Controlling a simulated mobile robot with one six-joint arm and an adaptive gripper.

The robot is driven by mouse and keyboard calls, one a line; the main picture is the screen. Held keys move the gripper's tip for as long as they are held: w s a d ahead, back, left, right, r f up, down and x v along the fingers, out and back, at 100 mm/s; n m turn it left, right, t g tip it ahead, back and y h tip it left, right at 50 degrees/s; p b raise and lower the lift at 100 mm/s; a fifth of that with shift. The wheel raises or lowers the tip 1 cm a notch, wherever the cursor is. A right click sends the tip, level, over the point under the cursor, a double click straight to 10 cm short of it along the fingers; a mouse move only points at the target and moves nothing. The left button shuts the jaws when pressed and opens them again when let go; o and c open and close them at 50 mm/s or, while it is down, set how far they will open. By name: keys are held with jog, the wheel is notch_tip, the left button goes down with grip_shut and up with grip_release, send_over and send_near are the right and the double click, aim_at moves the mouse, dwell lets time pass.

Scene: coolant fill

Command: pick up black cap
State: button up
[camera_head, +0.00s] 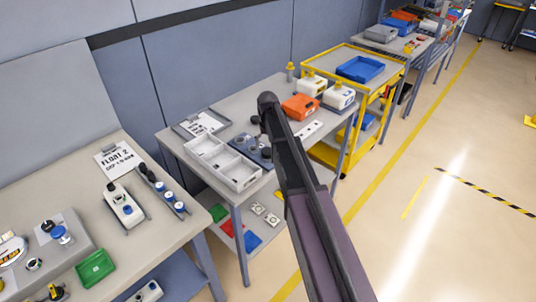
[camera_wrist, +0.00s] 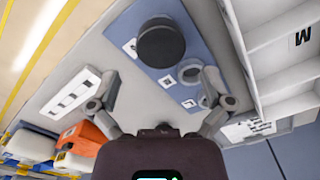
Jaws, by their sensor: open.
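The black cap (camera_wrist: 161,42) is a dark round piece in the wrist view, lying on a blue-grey mat (camera_wrist: 206,42) on the table. My gripper (camera_wrist: 159,80) is open and empty, with its two fingers wide apart. The cap lies ahead of the fingertips, close to the midline between them, and nothing touches it. A grey ring-shaped part (camera_wrist: 189,71) lies beside it on the mat, near one finger. In the head view my arm covers part of the table, and I cannot make out the gripper's fingers there.
A white divided tray (camera_head: 222,163) stands beside the mat. An orange container (camera_head: 299,107) and white jugs (camera_head: 339,96) stand at the table's far end. A clipboard (camera_head: 201,123) lies near the back edge. A yellow cart (camera_head: 352,69) stands beyond the table.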

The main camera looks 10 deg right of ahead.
aim_at(267, 150)
jog(key=shift+w+f+b, duration=0.15)
jog(key=shift+f+b, duration=2.25)
jog(key=shift+f, duration=0.15)
jog(key=c, duration=0.9)
jog(key=shift+r, duration=0.2)
notch_tip(267, 150, up, 4)
jog(key=p, duration=0.3)
jog(key=shift+f+p, duration=0.25)
jog(key=shift+p, duration=0.15)
jog(key=s+d, duration=0.2)
jog(key=s, duration=0.5)
jog(key=s+d+r+p, duration=0.1)
jog(key=s+d, duration=0.2)
jog(key=s, duration=0.5)
jog(key=shift+s, duration=0.15)
jog(key=shift+r, duration=0.1)
